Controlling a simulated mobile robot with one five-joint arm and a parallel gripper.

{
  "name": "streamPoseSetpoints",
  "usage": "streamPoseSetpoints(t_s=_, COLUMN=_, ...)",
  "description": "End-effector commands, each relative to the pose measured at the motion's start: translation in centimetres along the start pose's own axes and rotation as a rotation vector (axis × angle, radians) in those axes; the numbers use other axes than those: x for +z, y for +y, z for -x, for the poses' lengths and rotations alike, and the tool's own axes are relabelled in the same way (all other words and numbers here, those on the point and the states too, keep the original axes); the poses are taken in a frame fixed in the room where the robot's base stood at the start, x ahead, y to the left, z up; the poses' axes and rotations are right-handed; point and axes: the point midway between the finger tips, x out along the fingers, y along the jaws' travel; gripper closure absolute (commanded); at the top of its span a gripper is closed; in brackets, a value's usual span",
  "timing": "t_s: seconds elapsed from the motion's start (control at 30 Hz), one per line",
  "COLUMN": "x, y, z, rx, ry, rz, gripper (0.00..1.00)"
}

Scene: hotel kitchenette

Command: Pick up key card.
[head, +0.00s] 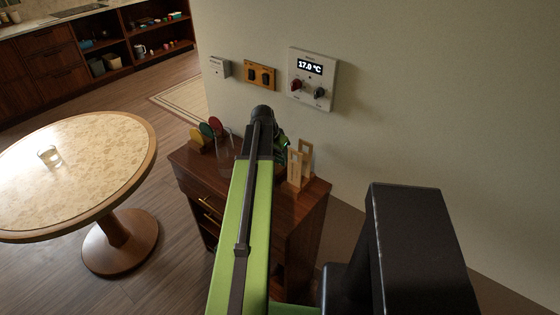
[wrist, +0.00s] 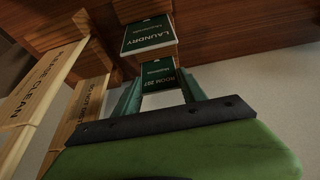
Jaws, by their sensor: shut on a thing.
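In the wrist view, a dark green card marked ROOM 207 (wrist: 158,70), the key card, sits between the two fingertips of my gripper (wrist: 160,78). The gripper is shut on it. A green and white card marked LAUNDRY (wrist: 148,38) is just beyond it. In the head view my gripper (head: 281,150) is above the small wooden cabinet (head: 308,205), mostly hidden by my arm. The key card cannot be made out in that view.
Wooden hang tags (wrist: 45,85), one reading PLEASE CLEAN, stand close at left in the wrist view. Coloured discs (head: 208,130) and a clear glass vessel (head: 225,155) stand on the cabinet. A thermostat panel (head: 313,79) is on the wall. A round table (head: 100,160) holds a glass.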

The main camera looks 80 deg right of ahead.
Motion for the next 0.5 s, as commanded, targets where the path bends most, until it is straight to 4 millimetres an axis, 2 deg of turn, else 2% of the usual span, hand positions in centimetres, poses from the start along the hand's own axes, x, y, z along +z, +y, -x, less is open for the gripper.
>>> streamPoseSetpoints(t_s=0.03, x=0.0, y=0.0, z=0.0, rx=0.0, ry=0.0, rz=0.0, gripper=0.77)
streamPoseSetpoints(t_s=0.17, x=0.0, y=0.0, z=0.0, rx=0.0, ry=0.0, rz=0.0, gripper=0.94)
streamPoseSetpoints(t_s=0.2, x=0.0, y=0.0, z=0.0, rx=0.0, ry=0.0, rz=0.0, gripper=0.95)
streamPoseSetpoints(t_s=0.37, x=0.0, y=0.0, z=0.1, rx=0.0, ry=0.0, rz=0.0, gripper=0.95)
streamPoseSetpoints(t_s=0.5, x=-0.5, y=0.1, z=1.1, rx=0.0, ry=0.0, rz=-0.001, gripper=0.95)
